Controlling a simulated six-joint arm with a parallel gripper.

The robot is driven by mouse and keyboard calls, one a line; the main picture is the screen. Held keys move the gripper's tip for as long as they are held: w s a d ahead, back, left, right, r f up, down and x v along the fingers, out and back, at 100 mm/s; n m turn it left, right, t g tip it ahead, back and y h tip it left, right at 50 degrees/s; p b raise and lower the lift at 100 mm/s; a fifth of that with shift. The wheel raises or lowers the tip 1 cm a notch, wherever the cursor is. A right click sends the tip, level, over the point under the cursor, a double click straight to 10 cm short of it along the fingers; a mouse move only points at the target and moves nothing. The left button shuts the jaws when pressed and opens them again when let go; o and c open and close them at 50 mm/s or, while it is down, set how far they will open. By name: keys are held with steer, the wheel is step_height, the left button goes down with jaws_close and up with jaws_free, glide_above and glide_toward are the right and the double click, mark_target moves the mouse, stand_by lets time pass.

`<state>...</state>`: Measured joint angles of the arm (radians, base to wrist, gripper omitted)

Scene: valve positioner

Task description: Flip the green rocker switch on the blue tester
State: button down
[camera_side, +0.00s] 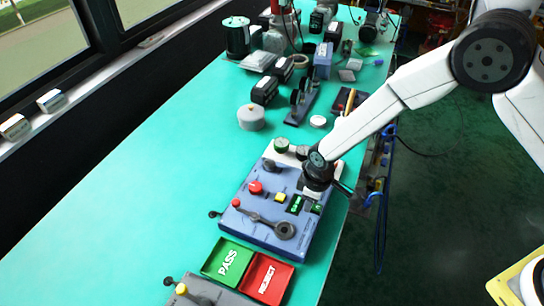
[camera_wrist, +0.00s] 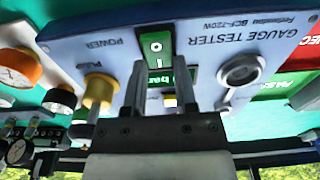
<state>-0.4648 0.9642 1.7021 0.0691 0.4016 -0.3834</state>
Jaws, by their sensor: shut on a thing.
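The blue tester (camera_side: 262,238) lies on the teal bench in the side view; its face, lettered "GAUGE TESTER" (camera_wrist: 215,62), fills the upper wrist view. The green rocker switch (camera_wrist: 154,46) has white O and I marks and sits near the tester's edge, with a green display behind the fingers. My gripper (camera_wrist: 160,68) is at the rocker, one finger on each side, shut on it. In the side view my gripper (camera_side: 314,194) is low over the tester's right part, partly hiding the rocker.
A brass push knob (camera_wrist: 99,90) is close left of the fingers, and a round silver fitting (camera_wrist: 242,70) is to the right. In the side view, a lever, red button (camera_side: 256,187) and yellow button (camera_side: 280,197) stand on the tester. Green PASS (camera_side: 228,261) and red REJECT (camera_side: 266,279) trays lie in front.

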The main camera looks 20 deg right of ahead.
mark_target(317, 206)
steer(key=shift+s+t+y, duration=0.15)
steer(key=shift+t+y, duration=0.15)
steer(key=shift+t, duration=0.1)
steer(key=shift+d, duration=0.1)
steer(key=shift+c, duration=2)
jaws_free()
steer(key=shift+r, duration=0.15)
steer(key=shift+s+d+r, duration=0.15)
steer(key=shift+d+r, duration=0.05)
steer(key=shift+r, duration=1.05)
steer(key=shift+s+d+r, duration=0.15)
steer(key=shift+s+r, duration=0.05)
steer(key=shift+r, duration=1.05)
steer(key=shift+s+d+r, duration=0.15)
steer(key=shift+d+r, duration=0.05)
steer(key=shift+r, duration=1.05)
